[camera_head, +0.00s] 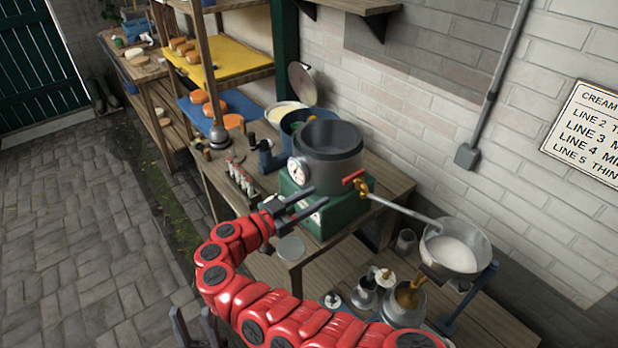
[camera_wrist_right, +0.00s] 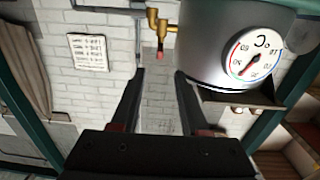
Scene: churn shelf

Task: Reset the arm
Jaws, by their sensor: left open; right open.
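My right gripper (camera_head: 308,203), on the red arm, is open and empty in front of the green base (camera_head: 345,215) of the grey metal vat (camera_head: 330,150). In the right wrist view its two dark fingers (camera_wrist_right: 160,75) are spread with only wall between them. The vat (camera_wrist_right: 215,40) shows there with its round dial (camera_wrist_right: 252,55) and a brass tap (camera_wrist_right: 158,25). My left gripper (camera_head: 195,325) shows at the bottom edge of the head view as two dark, separated fingers, open. Its arm is out of view.
A pan of white liquid (camera_head: 453,248) stands right of the vat, and metal jugs (camera_head: 402,303) stand below. Small bottles (camera_head: 240,180) line the bench. Shelves with orange cheeses (camera_head: 200,97) stand behind. Paved floor (camera_head: 90,240) at left is clear.

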